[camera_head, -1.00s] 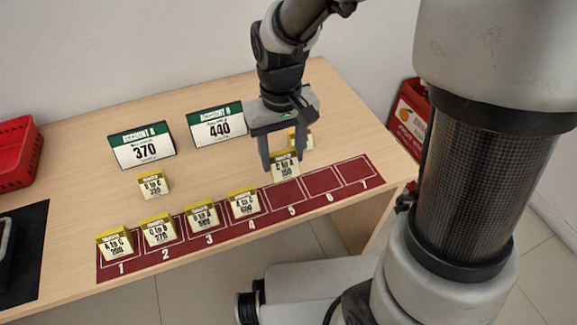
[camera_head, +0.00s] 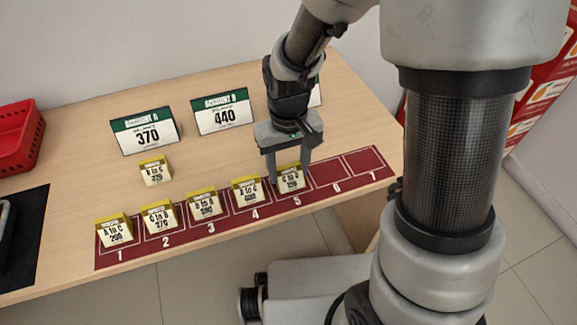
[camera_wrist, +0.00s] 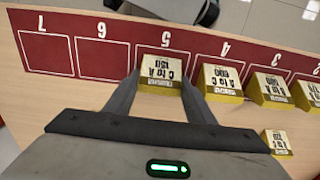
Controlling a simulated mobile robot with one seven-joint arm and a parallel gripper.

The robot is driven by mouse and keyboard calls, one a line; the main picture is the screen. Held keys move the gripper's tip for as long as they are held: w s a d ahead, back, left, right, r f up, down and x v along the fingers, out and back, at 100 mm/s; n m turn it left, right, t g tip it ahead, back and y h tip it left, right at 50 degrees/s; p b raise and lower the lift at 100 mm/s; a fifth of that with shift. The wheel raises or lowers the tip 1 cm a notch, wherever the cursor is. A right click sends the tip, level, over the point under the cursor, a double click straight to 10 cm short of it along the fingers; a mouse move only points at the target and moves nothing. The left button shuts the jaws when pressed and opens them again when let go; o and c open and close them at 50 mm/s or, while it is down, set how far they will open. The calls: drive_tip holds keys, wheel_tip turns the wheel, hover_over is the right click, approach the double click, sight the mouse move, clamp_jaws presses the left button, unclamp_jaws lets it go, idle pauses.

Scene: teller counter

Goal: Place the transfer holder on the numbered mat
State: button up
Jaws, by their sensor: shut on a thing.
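My gripper (camera_head: 289,180) is shut on a cream transfer holder (camera_head: 291,179) with a yellow top, reading "C to A 150". The holder is upright over space 5 of the dark red numbered mat (camera_head: 330,173). In the wrist view the holder (camera_wrist: 161,70) is between my fingertips, within the outline of space 5. I cannot tell whether its base touches the mat. Similar holders stand in space 1 (camera_head: 114,230), space 2 (camera_head: 160,215), space 3 (camera_head: 204,203) and space 4 (camera_head: 248,190). Spaces 6 and 7 are empty. Another holder (camera_head: 156,171) stands on the table behind the mat.
Account A (camera_head: 145,130) and Account B (camera_head: 223,111) signs stand behind on the wooden counter (camera_head: 90,180). A white card edge shows behind my arm. A red basket (camera_head: 20,137) and a black mat (camera_head: 22,240) are at the left. Red boxes (camera_head: 540,95) are at the right.

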drive_tip(key=o, duration=1)
drive_tip(key=shift+o, duration=0.2)
wheel_tip(320, 180, up, 11)
drive_tip(key=p, duration=0.4)
wheel_tip(320, 180, up, 8)
drive_tip(key=m+t, duration=0.1)
drive_tip(key=t, duration=0.1)
hover_over(289, 167)
drive_tip(key=s+d, duration=0.2)
drive_tip(key=d, duration=0.2)
drive_tip(key=s+d+r+m+t, duration=0.2)
drive_tip(key=s+d+r+t, duration=0.1)
drive_tip(key=s+d+r, duration=0.3)
drive_tip(key=shift+s+d+r+t, duration=0.3)
drive_tip(key=shift+s+r, duration=0.1)
drive_tip(key=shift+s, duration=0.75)
